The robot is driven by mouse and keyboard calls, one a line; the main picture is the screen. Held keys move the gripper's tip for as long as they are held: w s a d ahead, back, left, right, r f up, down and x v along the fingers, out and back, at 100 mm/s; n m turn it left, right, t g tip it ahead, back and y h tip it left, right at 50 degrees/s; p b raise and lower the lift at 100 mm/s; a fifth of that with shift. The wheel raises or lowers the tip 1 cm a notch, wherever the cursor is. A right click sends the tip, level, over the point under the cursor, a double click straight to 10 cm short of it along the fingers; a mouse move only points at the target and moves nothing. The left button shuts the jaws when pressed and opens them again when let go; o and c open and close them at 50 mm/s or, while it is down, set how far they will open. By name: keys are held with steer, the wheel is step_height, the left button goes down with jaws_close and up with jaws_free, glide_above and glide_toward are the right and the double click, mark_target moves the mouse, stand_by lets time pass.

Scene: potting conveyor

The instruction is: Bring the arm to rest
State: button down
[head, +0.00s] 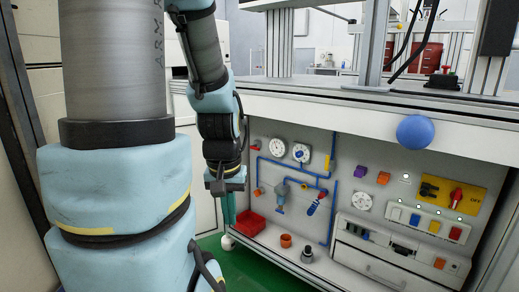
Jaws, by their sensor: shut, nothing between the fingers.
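My arm (216,110) hangs down at the left of the middle in the head view. Its end, my gripper (228,207), points downward in front of the left end of the workbench. The gripper looks narrow and shut, with nothing seen in it. The fingertips are small and hard to make out against the background. The gripper appears apart from the bench panel, but its distance from it cannot be told.
A workbench with a grey front panel (345,150) fills the right side. It carries gauges, blue pipes, a blue ball-like knob (415,132) and a yellow switch plate (470,197). A red bin (250,223) sits low near my gripper. Green floor (260,270) shows below.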

step_height(320, 180, up, 32)
steer(key=p, duration=3)
